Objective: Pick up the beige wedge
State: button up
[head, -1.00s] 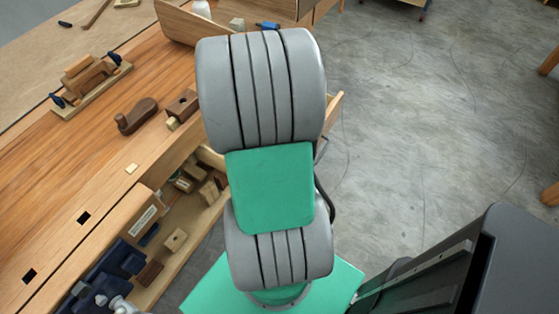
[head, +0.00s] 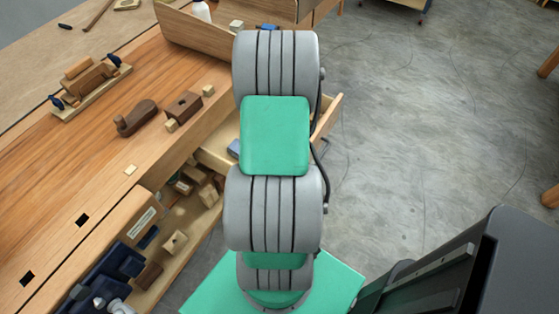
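I cannot tell which piece is the beige wedge. Small pale wooden pieces lie on the workbench (head: 75,205): one pale block (head: 208,90) right of a dark wooden block (head: 183,107), and another (head: 171,125) against its near side. A third pale block (head: 237,26) sits farther back, beside the upright board. A pale beige-brown block (head: 174,242) lies on the shelf below the bench top. My grey and green arm fills the middle of the head view. My gripper does not show.
A brown hand plane (head: 136,117) and a clamped bent lamination form (head: 90,85) stand on the bench. An open drawer (head: 215,155) juts out beside my arm, partly hidden by it. A white bottle (head: 201,11) stands at the back. Grey floor (head: 420,120) is clear on the right.

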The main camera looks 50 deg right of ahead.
grip_shut()
dwell(0.4)
